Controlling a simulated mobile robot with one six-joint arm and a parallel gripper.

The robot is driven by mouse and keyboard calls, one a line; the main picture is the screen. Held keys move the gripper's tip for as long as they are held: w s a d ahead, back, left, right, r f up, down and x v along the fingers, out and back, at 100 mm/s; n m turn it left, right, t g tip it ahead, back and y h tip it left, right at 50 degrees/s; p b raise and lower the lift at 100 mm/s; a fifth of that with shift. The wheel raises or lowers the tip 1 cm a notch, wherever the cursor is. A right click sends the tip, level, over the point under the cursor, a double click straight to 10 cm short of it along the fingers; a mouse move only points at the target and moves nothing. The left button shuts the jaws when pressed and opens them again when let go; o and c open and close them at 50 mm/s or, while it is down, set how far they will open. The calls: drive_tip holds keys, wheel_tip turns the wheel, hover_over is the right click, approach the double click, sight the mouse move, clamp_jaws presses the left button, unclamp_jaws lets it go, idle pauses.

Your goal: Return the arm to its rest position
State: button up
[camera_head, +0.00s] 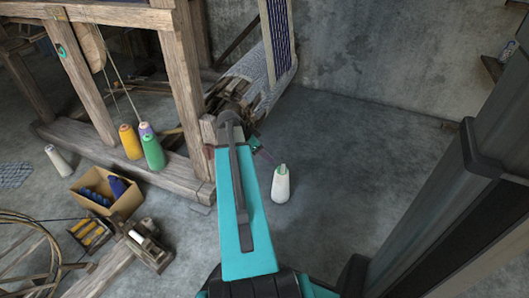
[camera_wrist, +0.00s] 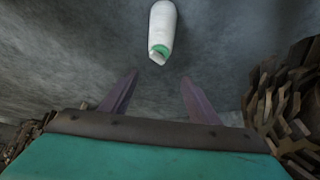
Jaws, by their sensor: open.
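My turquoise arm (camera_head: 243,212) reaches forward from the bottom of the head view toward the loom. My gripper (camera_wrist: 160,76) is open in the wrist view, with two purple fingers apart and nothing between them. In the head view my gripper (camera_head: 265,153) is partly hidden behind the arm's end, near the loom's right corner post.
A cardboard box (camera_head: 122,205) sits left. The floor (camera_head: 350,150) at right is clear.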

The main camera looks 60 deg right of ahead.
drive_tip(key=w+a+r+n+p, duration=0.2)
drive_tip(key=w+a+n+p, duration=0.1)
drive_tip(key=w+a+p, duration=0.7)
drive_tip(key=w+a+n+y+p, duration=0.15)
drive_tip(key=a+p, duration=0.35)
drive_tip(key=a, duration=0.5)
drive_tip(key=w+a+n+p, duration=0.3)
drive_tip(key=a+p, duration=0.2)
drive_tip(key=a, duration=0.5)
drive_tip(key=s+a+n+y+p, duration=0.1)
drive_tip(key=s+a+n+p, duration=0.3)
drive_tip(key=a, duration=0.5)
drive_tip(key=s+a+n+g+y+p, duration=0.1)
drive_tip(key=s+a+n+p, duration=0.3)
drive_tip(key=s+a+n, duration=0.2)
drive_tip(key=s+a+n+y+p, duration=0.2)
drive_tip(key=s+a+n+p, duration=0.3)
drive_tip(key=a, duration=0.9)
drive_tip(key=n, duration=0.3)
drive_tip(key=shift+s+a, duration=0.15)
drive_tip(key=shift+s, duration=0.2)
